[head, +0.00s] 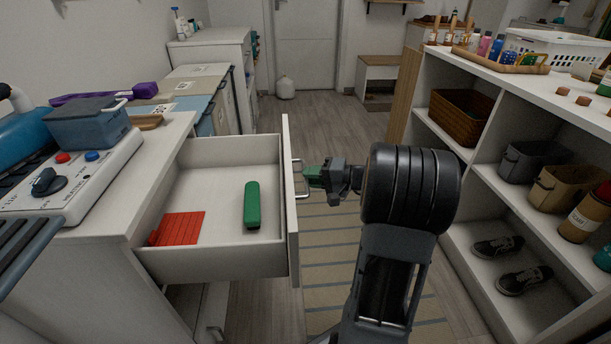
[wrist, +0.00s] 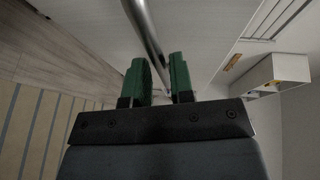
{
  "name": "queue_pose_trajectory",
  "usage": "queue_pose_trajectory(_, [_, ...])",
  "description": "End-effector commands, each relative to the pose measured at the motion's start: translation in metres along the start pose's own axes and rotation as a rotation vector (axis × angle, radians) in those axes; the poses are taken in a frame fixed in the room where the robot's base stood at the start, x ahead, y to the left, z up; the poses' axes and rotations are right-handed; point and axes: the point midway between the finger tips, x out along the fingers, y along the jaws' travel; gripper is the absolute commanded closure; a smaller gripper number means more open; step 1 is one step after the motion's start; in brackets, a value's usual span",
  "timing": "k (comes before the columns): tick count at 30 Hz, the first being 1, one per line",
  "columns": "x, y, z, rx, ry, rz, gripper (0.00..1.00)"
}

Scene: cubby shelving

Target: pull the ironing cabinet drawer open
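The white drawer (head: 291,230) of the ironing cabinet (head: 90,260) stands pulled far out at the left. Inside it lie a green long object (head: 252,205) and a red ribbed flat piece (head: 180,228). A metal bar handle (head: 300,163) is on its front, also seen in the wrist view (wrist: 143,28). My gripper (head: 311,178) is at the handle, its green fingertips on either side of the bar in the wrist view (wrist: 160,75).
The cabinet top carries a control box (head: 75,175) with knobs and a blue-grey bin (head: 88,125). An open cubby shelf (head: 460,185) with baskets and shoes stands at the right. A striped rug (head: 330,245) covers the floor between, with clear floor behind.

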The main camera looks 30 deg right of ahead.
Motion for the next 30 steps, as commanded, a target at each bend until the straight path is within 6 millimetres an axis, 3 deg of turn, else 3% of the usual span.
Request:
queue_pose_trajectory(6, [-0.048,-0.003,-0.001,0.002,0.005,0.0,0.78])
queue_pose_trajectory(15, [-0.098,-0.002,0.0,0.001,0.001,0.0,0.78])
queue_pose_trajectory(22, [-0.115,0.0,0.001,0.001,-0.002,0.0,0.78])
queue_pose_trajectory(30, [-0.118,0.0,0.001,0.001,-0.003,0.0,0.78])
